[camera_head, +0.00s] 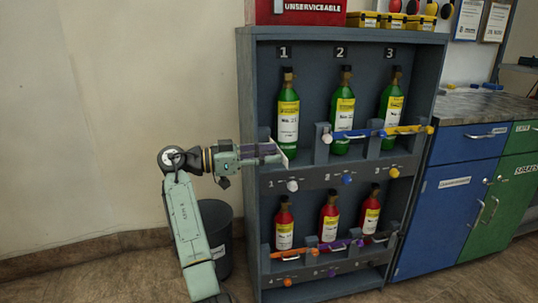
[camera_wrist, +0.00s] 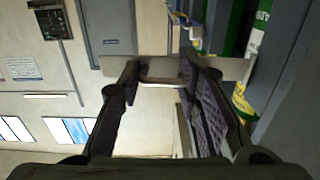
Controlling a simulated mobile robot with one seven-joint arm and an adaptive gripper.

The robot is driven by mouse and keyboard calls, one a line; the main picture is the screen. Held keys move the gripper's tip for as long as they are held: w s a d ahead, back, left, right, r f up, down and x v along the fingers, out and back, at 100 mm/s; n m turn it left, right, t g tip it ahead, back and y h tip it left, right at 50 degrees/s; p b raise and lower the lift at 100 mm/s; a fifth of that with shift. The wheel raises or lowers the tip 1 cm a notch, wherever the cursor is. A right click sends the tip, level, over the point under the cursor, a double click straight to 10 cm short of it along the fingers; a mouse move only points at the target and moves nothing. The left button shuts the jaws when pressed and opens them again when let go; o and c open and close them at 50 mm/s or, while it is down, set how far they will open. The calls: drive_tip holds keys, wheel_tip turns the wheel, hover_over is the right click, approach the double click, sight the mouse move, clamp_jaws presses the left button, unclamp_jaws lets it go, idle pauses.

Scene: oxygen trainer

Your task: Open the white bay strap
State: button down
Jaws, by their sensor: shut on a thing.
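The white bay strap (camera_head: 283,153) is at the left of the upper shelf, in front of bay 1. It sticks outward from the cabinet's left side, apart from the white knob (camera_head: 326,138) on the post to its right. In the wrist view the strap (camera_wrist: 118,66) is a pale flat bar across the fingertips, with its handle between them. My gripper (camera_head: 268,152) reaches in from the left and is shut on this handle; it also shows in the wrist view (camera_wrist: 160,78). The fingers partly hide the strap. A green bottle (camera_head: 288,112) stands upright in bay 1.
The blue strap (camera_head: 358,134) and yellow strap (camera_head: 408,130) lie across bays 2 and 3. Red bottles (camera_head: 329,220) stand on the lower shelf behind straps. A dark bin (camera_head: 217,235) is on the floor beside the cabinet. The wall area at left is clear.

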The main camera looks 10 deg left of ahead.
drive_tip(key=shift+w+a+r+n+t, duration=0.3)
drive_tip(key=shift+w+a+r+t, duration=0.05)
drive_tip(key=shift+w+a+t, duration=0.15)
drive_tip(key=c, duration=1.6)
unclamp_jaws()
drive_tip(key=o, duration=0.8)
drive_tip(key=shift+w+d+f, duration=0.1)
drive_tip(key=shift+w+f, duration=0.05)
drive_tip(key=shift+f, duration=0.05)
